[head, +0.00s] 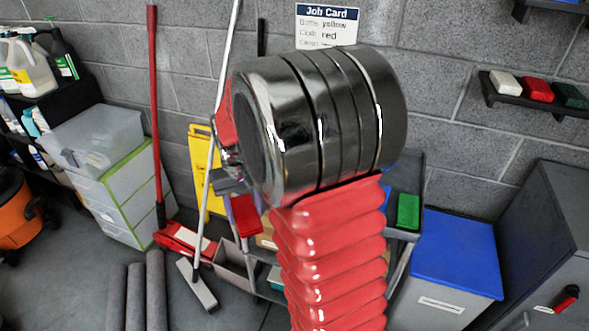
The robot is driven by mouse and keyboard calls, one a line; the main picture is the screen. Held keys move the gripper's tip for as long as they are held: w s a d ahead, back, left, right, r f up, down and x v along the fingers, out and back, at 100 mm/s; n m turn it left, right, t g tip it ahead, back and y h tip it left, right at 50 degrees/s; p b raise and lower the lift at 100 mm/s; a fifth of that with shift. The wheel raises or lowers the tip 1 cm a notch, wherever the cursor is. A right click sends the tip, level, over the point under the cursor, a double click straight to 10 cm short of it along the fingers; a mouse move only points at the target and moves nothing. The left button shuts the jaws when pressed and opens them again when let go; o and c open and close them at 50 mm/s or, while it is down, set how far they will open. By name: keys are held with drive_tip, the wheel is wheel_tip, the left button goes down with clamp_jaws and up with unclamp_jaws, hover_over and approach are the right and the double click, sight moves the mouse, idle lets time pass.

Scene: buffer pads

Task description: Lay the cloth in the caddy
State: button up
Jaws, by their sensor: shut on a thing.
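My gripper (232,188) is partly hidden behind my own large metal arm joint and red ribbed sleeve. It is shut on a red cloth (246,214), a small folded block hanging just below the fingers. A grey open-topped box (236,262), which may be the caddy, stands below the cloth at the left side of a grey cart (268,291). The cloth is apart from the box in the picture. My arm hides the middle of the cart and whatever is there.
A job card (328,25) on the wall reads bottle yellow, cloth red. A wall shelf (530,104) holds white, red and green blocks. A green block (408,212) is at the cart's right. A blue-lidded bin (450,262), a mop (200,285) and a yellow sign (203,160) stand nearby.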

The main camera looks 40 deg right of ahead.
drive_tip(key=w+a+f+n, duration=0.3)
drive_tip(key=w+a, duration=0.7)
drive_tip(key=a, duration=0.4)
drive_tip(key=shift+a+n, duration=0.25)
drive_tip(key=shift+n, duration=0.25)
drive_tip(key=shift+w, duration=0.1)
